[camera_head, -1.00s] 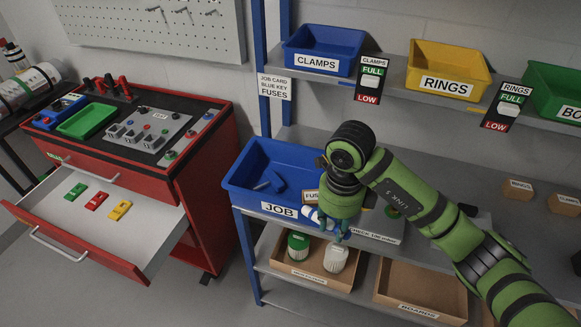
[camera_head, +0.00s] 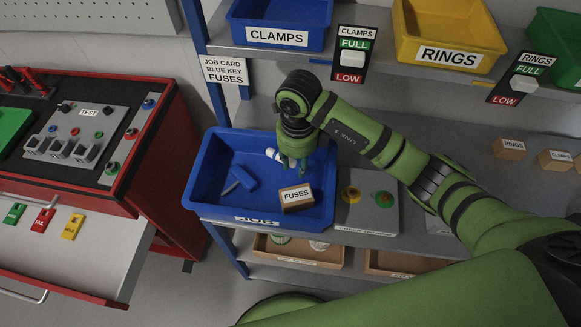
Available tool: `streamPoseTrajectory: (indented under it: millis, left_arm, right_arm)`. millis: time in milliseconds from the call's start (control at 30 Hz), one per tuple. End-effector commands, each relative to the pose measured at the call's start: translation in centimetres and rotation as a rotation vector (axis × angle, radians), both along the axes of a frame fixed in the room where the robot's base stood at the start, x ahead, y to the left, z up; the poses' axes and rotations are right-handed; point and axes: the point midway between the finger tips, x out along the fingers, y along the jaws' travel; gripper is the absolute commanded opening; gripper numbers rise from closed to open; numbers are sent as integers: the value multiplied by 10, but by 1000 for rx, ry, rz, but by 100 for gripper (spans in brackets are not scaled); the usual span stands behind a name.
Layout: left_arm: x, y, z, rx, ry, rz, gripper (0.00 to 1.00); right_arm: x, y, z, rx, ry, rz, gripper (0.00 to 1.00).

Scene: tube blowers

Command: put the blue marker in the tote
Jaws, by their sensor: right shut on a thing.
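The tote is the blue bin labelled JOB (camera_head: 196,172) on the lower shelf surface. My right gripper (camera_head: 288,161) points down over the back right part of the tote. It is shut on a white and blue stick-shaped thing (camera_head: 271,153), which looks like the marker. Its white end sticks out to the left of the fingers, and the rest is hidden by the gripper. I cannot tell whether it touches anything in the tote. My left gripper is out of view.
In the tote lie small blue pieces (camera_head: 242,177) and a FUSES box (camera_head: 296,198). A grey panel with yellow and green knobs (camera_head: 365,215) stands right of it. CLAMPS (camera_head: 276,38) and RINGS (camera_head: 448,55) bins sit above. A red cabinet with an open drawer (camera_head: 95,250) is left.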

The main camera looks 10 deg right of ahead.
Motion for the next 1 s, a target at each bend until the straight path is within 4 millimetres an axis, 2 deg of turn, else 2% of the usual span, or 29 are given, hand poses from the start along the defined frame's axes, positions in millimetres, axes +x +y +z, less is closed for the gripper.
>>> streamPoseTrajectory:
  millis: [167,333,500,767,800,1000]
  left_arm:
    - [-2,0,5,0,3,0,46]
    - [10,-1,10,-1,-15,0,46]
    - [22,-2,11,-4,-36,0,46]
    - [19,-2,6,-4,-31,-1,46]
    - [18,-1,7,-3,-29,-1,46]
    - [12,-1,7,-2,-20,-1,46]
  right_arm:
    - [-1,0,-18,-1,4,-1,11]
    - [0,0,-40,1,2,-1,11]
    - [1,0,-45,1,-3,0,11]
    - [1,0,-50,1,-2,1,11]
    - [1,0,-48,1,-2,1,43]
    - [1,0,-48,1,-2,0,43]
